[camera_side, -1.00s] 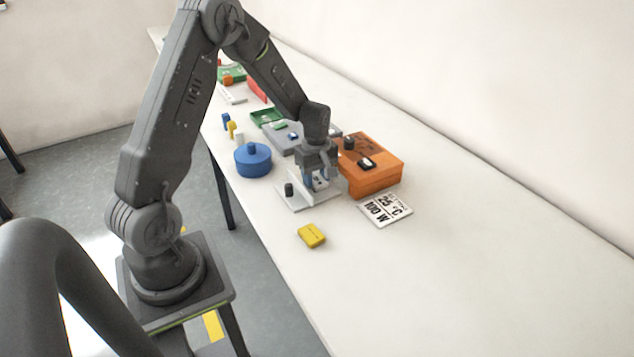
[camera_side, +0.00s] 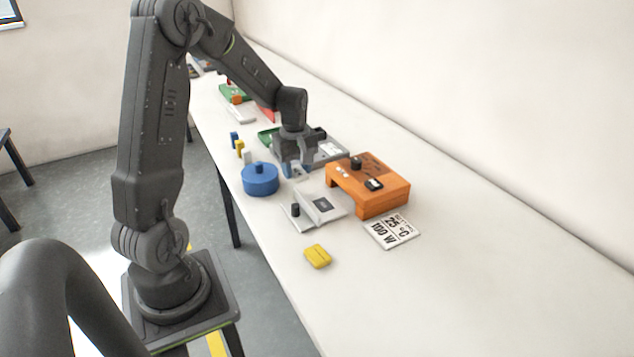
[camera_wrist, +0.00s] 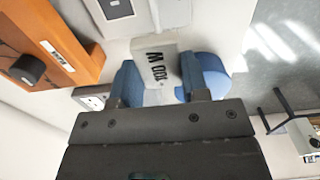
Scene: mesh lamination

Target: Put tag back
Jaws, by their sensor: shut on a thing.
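My gripper (camera_side: 297,172) is low over the table, between the blue round pot (camera_side: 260,181) and the grey box (camera_side: 331,152). In the wrist view, its blue fingers (camera_wrist: 157,85) are shut on a small white tag (camera_wrist: 155,56) with black "100 W" lettering. The tag is hard to make out in the side view. The white stand (camera_side: 326,208), with a dark square on its sloped face, is in front of the gripper, and nothing is held over it. It also shows at the top of the wrist view (camera_wrist: 140,20).
The orange box (camera_side: 390,200) stands to the right, with a "25 °C 100 W" card (camera_side: 392,231) in front. A yellow block (camera_side: 317,256) lies near the front edge. Small blue, yellow and white pieces (camera_side: 240,148) stand at the left edge. The right foreground is clear.

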